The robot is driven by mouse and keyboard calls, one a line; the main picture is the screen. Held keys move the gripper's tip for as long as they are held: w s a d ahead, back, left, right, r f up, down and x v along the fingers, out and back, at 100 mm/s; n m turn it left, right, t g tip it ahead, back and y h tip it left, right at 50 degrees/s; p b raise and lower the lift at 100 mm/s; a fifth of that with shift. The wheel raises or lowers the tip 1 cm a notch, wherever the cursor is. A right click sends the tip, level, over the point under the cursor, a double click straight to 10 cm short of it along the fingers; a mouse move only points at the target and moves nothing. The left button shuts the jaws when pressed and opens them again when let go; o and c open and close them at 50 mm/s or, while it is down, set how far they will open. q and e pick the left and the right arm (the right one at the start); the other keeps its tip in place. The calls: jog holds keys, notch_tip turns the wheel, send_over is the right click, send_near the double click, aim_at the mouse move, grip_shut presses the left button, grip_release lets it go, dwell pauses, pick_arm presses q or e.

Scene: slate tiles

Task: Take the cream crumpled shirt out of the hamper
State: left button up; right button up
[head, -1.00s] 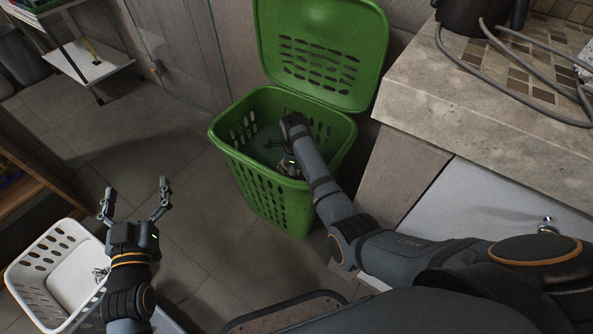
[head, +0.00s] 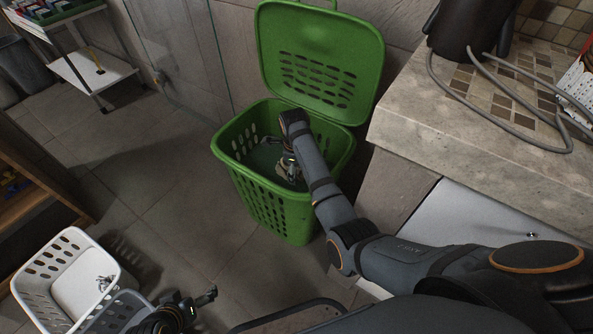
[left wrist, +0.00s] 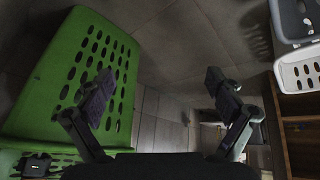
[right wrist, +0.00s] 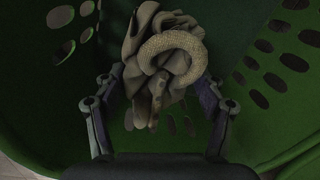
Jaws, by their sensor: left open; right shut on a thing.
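The green hamper (head: 272,205) stands on the floor in the head view with its lid (head: 318,62) raised. My right gripper (head: 287,158) is down inside the hamper. In the right wrist view, that gripper (right wrist: 160,88) is shut on the cream crumpled shirt (right wrist: 172,45), a bunched bundle with a thick curled fold between the fingers. Only a small part of the shirt (head: 287,175) shows in the head view. My left gripper (head: 195,303) is low near the bottom edge, outside the hamper; the left wrist view shows its fingers (left wrist: 158,78) spread and empty.
A white basket (head: 38,295) is at the lower left, with a grey one (head: 118,312) beside it. A stone counter (head: 480,120) with a dark appliance (head: 470,28) and cables stands right of the hamper. Floor left of the hamper is clear.

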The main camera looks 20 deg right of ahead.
jog(key=shift+r, duration=0.85)
pick_arm(q)
jog(key=shift+s+f+g, duration=0.15)
jog(key=shift+s+g, duration=0.35)
jog(key=shift+s, duration=0.35)
